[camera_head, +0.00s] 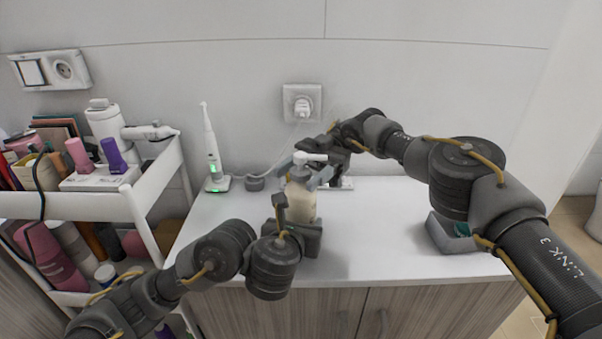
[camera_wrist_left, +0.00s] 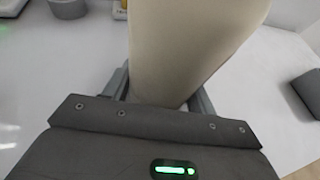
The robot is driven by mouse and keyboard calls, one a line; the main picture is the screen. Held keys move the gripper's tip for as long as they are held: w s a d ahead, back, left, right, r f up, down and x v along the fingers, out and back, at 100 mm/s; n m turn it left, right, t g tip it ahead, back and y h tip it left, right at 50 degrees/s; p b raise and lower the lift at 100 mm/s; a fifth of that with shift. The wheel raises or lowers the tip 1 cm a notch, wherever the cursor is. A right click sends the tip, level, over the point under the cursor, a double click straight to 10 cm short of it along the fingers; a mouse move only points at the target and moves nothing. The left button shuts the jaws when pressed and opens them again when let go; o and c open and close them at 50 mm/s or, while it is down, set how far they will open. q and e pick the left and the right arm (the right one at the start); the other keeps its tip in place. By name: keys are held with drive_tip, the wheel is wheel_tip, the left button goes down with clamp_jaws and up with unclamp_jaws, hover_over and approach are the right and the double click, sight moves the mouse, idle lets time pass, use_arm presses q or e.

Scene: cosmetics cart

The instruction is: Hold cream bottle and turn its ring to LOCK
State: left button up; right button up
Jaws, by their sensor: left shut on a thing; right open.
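The cream bottle (camera_head: 301,203) stands on the white counter, with a beige body and a white pump head (camera_head: 308,158). My left gripper (camera_head: 296,222) is shut on the lower body of the bottle.
An electric toothbrush (camera_head: 211,150) stands on its charger at the back left of the counter (camera_head: 350,250). A white cart (camera_head: 150,195) with cosmetics is at the left. A grey box (camera_head: 445,236) sits at the right. The counter's front middle is clear.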

drive_tip(key=shift+m+y, duration=0.3)
drive_tip(key=shift+y, duration=0.1)
drive_tip(key=shift+a+m+t+y, duration=0.1)
drive_tip(key=shift+m+t+y, duration=0.8)
drive_tip(key=shift+t+y, duration=0.25)
drive_tip(key=shift+s+a+f+m+t+y, duration=0.1)
drive_tip(key=shift+m+t+y, duration=0.6)
drive_tip(key=shift+t, duration=0.35)
drive_tip(key=shift+s+f+m+t+y, duration=0.1)
drive_tip(key=shift+m+t+y, duration=0.35)
drive_tip(key=shift+m+t, duration=0.45)
drive_tip(key=m+t+y, duration=0.1)
drive_tip(key=t, duration=0.2)
drive_tip(key=m+t+y, duration=0.1)
drive_tip(key=m+t, duration=0.1)
drive_tip(key=shift+w+d+r+m+t, duration=0.2)
drive_tip(key=shift+m+t, duration=0.1)
drive_tip(key=shift+t, duration=0.1)
drive_tip(key=w+d+r+t, duration=0.2)
drive_tip(key=w+d+t, duration=0.1)
drive_tip(key=d, duration=0.6)
drive_tip(key=w+d+r+t+h, duration=0.1)
drive_tip(key=w+d+t, duration=0.3)
drive_tip(key=d, duration=0.5)
drive_tip(key=w+d+r+m+t, duration=0.1)
drive_tip(key=w+d+r+t, duration=0.2)
drive_tip(key=w+d, duration=0.3)
drive_tip(key=d+r, duration=0.1)
drive_tip(key=d, duration=0.2)
drive_tip(key=shift+d, duration=0.3)
